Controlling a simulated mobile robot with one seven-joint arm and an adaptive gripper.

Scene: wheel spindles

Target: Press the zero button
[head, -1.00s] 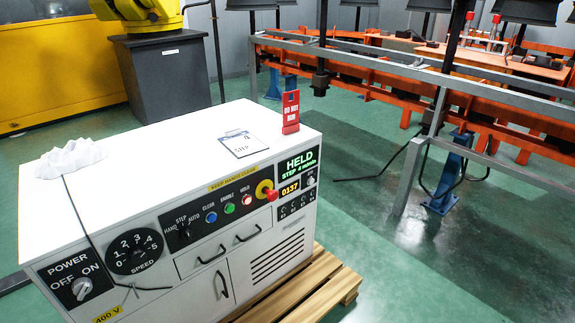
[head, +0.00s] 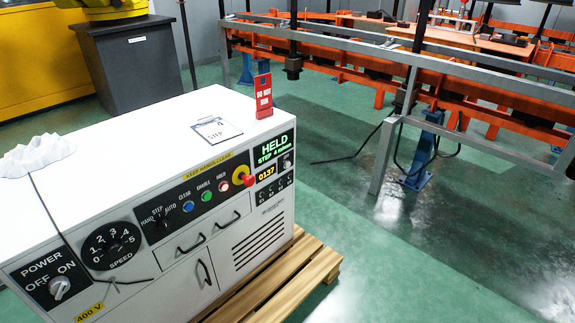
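A white control cabinet (head: 110,135) stands on a wooden pallet. Its sloped front panel has a green lit display (head: 275,147) reading HELD, STEP 4, with a smaller word I cannot read surely. Below it is an amber counter (head: 266,175) reading 0137. A small pale round button or knob (head: 287,163) sits right of the counter; its label is too small to read, so I cannot tell whether it is the zero button. Blue (head: 188,206), green (head: 206,196) and white-and-red (head: 222,187) buttons sit in a row further left. My gripper is not in view.
A red mushroom button (head: 248,180) juts out beside the counter. A red DO NOT RUN sign (head: 263,96), a card (head: 216,130) and a white crumpled cloth (head: 36,155) lie or stand on top.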

